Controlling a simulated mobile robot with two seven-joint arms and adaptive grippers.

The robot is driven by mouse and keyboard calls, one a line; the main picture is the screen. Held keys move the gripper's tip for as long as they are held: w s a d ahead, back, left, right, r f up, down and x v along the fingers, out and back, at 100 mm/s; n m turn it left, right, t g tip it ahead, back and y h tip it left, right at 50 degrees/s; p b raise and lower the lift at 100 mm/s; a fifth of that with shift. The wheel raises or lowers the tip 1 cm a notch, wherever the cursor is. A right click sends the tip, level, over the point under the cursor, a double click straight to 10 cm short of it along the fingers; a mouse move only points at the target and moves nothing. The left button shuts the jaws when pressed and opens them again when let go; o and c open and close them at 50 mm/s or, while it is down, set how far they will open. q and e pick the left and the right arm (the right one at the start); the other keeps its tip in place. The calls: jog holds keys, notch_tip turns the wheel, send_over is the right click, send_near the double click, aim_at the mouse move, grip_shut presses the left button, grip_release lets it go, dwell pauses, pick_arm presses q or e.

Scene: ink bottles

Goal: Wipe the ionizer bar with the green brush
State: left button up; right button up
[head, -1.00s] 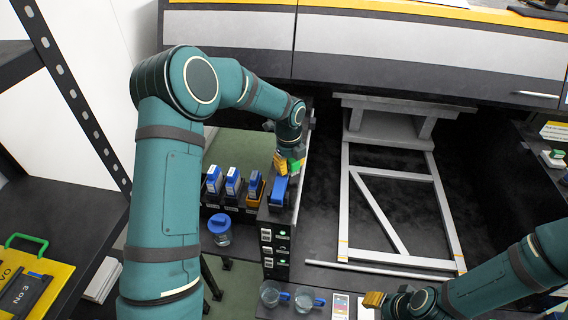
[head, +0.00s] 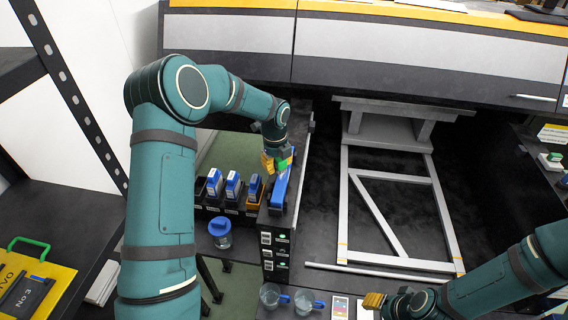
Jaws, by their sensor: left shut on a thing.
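My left gripper (head: 274,161), with yellow fingertips, is shut on the green brush (head: 285,158) over the far part of a dark equipment box. The gripper partly hides the brush. A long blue bar (head: 279,192), which looks like the ionizer bar, lies along the top of this box. The brush is at the bar's far end; I cannot tell if they touch. My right gripper (head: 374,300) is low in the view, with a yellow tip showing; its opening cannot be made out.
Several blue-capped ink bottles (head: 233,186) stand in a dark rack left of the box, with a blue-lidded jar (head: 220,232) in front. Two glass mugs (head: 304,301) stand near the bottom edge. A grey metal frame (head: 391,177) lies to the right.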

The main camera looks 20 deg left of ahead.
pick_arm(q)
jog(key=shift+w+a+p, duration=0.3)
jog(key=shift+w, duration=0.45)
jog(key=shift+w+d, duration=0.25)
jog(key=shift+d, duration=0.75)
jog(key=shift+w+d, duration=0.25)
jog(key=shift+d, duration=0.75)
jog(key=shift+w+a, duration=0.25)
jog(key=shift+w, duration=0.45)
jog(key=shift+s+a+p, duration=0.2)
jog(key=shift+s+a, duration=0.05)
jog(key=shift+a, duration=0.75)
jog(key=shift+s+a+p, duration=0.2)
jog(key=shift+s+a, duration=0.05)
jog(key=shift+a, duration=0.7)
jog(key=shift+r, duration=0.1)
jog(key=shift+r+p, duration=1.85)
jog(key=shift+r, duration=1.1)
